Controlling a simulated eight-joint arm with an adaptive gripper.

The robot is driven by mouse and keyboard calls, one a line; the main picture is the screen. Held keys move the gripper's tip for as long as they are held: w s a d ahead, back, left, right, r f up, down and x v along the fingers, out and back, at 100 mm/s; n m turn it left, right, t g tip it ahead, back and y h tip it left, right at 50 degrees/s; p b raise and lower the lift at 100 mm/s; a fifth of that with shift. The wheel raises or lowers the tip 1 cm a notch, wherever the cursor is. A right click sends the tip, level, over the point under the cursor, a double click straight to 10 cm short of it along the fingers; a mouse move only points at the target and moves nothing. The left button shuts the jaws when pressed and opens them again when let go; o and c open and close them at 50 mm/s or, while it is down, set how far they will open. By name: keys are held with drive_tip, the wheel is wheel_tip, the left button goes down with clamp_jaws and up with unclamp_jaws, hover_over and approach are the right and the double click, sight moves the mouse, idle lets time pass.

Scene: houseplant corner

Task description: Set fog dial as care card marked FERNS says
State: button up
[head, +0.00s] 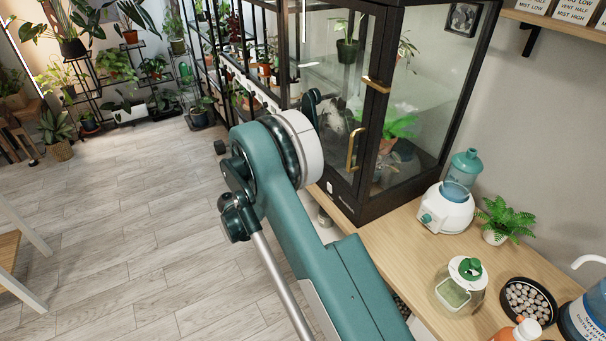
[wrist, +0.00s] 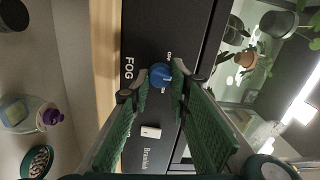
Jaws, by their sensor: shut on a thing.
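The blue fog dial (wrist: 160,75) sits on a black panel beside the white word FOG in the wrist view. A white pointer line shows on its face; the small marks around it are too small or covered to read fully. My gripper (wrist: 158,83) has its green fingers on either side of the dial and is shut on it. The head view does not show the dial or the gripper fingers. Care cards (head: 577,9) stand on the shelf at the top right. Their lower lines read MIST LOW, VENT HALF and MIST HIGH; their headings are cut off, so FERNS is not seen.
The black-framed glass cabinet (head: 372,190) stands on the wooden counter (head: 400,248). To its right are a white and teal humidifier (head: 447,210), a potted fern (head: 503,220), a lidded jar (head: 460,290) and a bowl of pebbles (head: 530,301). The floor at left is largely clear.

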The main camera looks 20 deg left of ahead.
drive_tip(key=m, duration=1.4)
drive_tip(key=shift+w+a+f+g+h, duration=0.1)
drive_tip(key=shift+a+g+h, duration=0.05)
drive_tip(key=shift+g+h, duration=0.15)
drive_tip(key=o, duration=0.9)
drive_tip(key=v, duration=1.2)
